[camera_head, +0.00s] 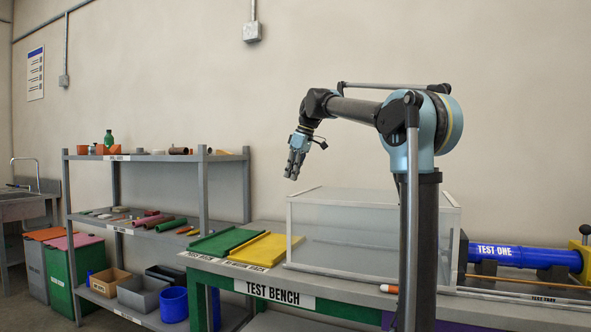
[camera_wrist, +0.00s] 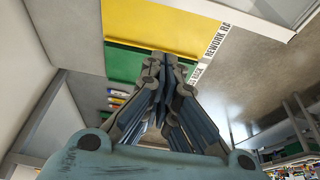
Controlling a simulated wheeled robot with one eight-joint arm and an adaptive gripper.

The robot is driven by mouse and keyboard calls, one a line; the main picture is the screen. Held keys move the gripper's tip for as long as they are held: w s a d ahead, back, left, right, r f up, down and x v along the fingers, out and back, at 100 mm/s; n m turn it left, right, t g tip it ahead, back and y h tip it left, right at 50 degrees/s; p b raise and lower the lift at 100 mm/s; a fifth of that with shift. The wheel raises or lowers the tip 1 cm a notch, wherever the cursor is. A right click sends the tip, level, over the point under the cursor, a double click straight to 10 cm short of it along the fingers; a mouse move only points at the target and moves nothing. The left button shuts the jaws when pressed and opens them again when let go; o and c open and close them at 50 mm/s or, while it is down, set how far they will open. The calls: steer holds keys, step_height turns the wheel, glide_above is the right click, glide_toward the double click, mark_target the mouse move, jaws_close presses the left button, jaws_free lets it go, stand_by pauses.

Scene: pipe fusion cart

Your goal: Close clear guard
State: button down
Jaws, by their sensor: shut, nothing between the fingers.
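The clear guard (camera_head: 362,238) is a see-through box with a pale frame. It sits on the test bench (camera_head: 345,290), right of the yellow tray and left of the blue pipe (camera_head: 505,255) marked TEST ONE. My arm's upright partly hides its right side. My gripper (camera_head: 291,172) hangs in the air above and left of the guard, shut and empty, touching nothing. In the wrist view, the shut fingers (camera_wrist: 160,75) point toward the trays. A pale edge at the top right there (camera_wrist: 270,12) looks like part of the guard.
A yellow tray (camera_head: 262,250) and a green tray (camera_head: 224,241) lie on the bench's left end. A grey shelf (camera_head: 155,157) with pipes and boxes stands further left. A thin rod (camera_head: 500,277) lies along the bench front at right. Air above the trays is free.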

steer(key=shift+s+d+f, duration=0.2)
steer(key=shift+d+f, duration=0.2)
steer(key=shift+f, duration=0.35)
steer(key=shift+s+d+f, duration=0.15)
steer(key=shift+d+f, duration=0.2)
steer(key=shift+f, duration=0.35)
steer(key=shift+s+d+f, duration=0.2)
steer(key=shift+d+f, duration=0.2)
steer(key=shift+f, duration=0.35)
